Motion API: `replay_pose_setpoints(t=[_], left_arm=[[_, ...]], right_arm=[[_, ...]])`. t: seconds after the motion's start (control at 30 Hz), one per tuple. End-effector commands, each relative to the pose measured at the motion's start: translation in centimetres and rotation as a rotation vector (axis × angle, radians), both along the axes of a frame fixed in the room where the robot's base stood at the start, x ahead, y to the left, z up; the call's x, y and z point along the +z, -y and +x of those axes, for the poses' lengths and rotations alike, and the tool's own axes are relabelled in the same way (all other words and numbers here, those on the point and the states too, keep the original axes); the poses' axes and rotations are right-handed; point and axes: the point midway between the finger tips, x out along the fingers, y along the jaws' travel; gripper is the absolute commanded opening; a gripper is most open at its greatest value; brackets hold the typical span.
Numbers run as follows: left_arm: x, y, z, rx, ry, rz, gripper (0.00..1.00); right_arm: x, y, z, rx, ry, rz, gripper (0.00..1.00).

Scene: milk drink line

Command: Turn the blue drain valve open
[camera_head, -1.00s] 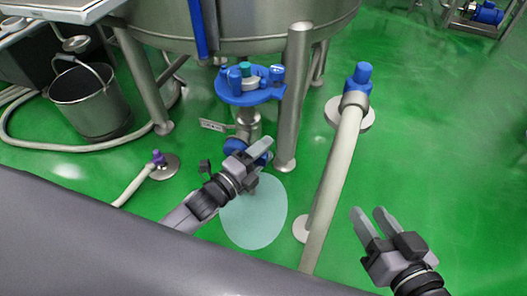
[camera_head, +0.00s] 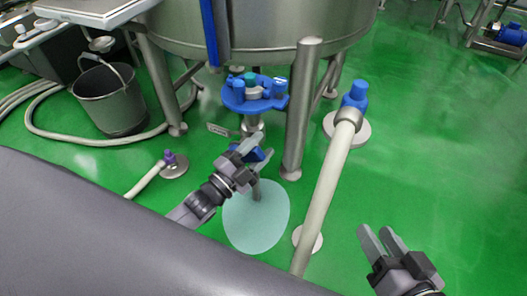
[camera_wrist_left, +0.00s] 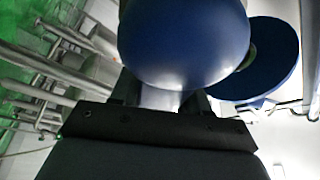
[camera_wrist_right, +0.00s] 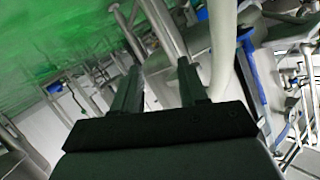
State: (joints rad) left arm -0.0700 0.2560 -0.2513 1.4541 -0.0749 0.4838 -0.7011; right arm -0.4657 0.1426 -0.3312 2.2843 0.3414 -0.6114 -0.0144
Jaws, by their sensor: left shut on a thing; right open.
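The blue drain valve handle (camera_head: 253,155) sits low under the steel tank, beneath a blue clamp-like fitting (camera_head: 255,93). My left gripper (camera_head: 255,151) is shut on the handle. In the left wrist view a large rounded blue part (camera_wrist_left: 185,45) fills the space at the jaws and hides most of the fingers. A blue disc-shaped part (camera_wrist_left: 265,60) shows beside it. A narrow grey shape (camera_head: 257,190) stands below the handle over a pale round patch (camera_head: 250,224) on the floor. My right gripper (camera_head: 381,243) is open and empty, off to the right.
The steel tank (camera_head: 270,25) and its leg (camera_head: 300,110) stand close behind the valve. A pale pipe (camera_head: 327,190) with a blue cap rises on the right. A bucket (camera_head: 112,100) and a hose (camera_head: 90,140) lie left.

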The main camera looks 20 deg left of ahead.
Motion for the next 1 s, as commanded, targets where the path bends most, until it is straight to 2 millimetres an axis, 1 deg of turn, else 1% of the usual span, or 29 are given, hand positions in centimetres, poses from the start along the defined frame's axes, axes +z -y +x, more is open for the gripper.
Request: replay_pose_setpoints(t=[0.03,0.2,0.43,0.6,0.8,1.0], left_arm=[[0.3,-0.2,-0.1,0.001,-0.004,-0.048,0.0],[1.1,-0.9,0.0,0.0,-0.009,-0.209,0.0],[1.9,-2.0,0.0,0.0,-0.015,-0.427,0.0],[2.4,-2.9,0.0,0.0,-0.021,-0.586,0.0],[2.6,-3.9,0.0,0.001,-0.027,-0.751,0.0],[2.8,-4.7,0.1,0.001,-0.031,-0.875,0.0]], right_arm=[[0.3,-0.1,0.1,0.0,0.0,0.006,0.43],[0.6,0.0,0.3,-0.006,0.004,-0.009,0.43],[0.4,0.5,0.0,-0.015,-0.001,-0.038,0.43],[0.0,1.0,-0.3,-0.024,-0.011,-0.064,0.43],[0.1,1.4,-0.3,-0.028,-0.005,-0.085,0.43],[0.3,1.5,-0.3,-0.032,0.0,-0.099,0.43]])
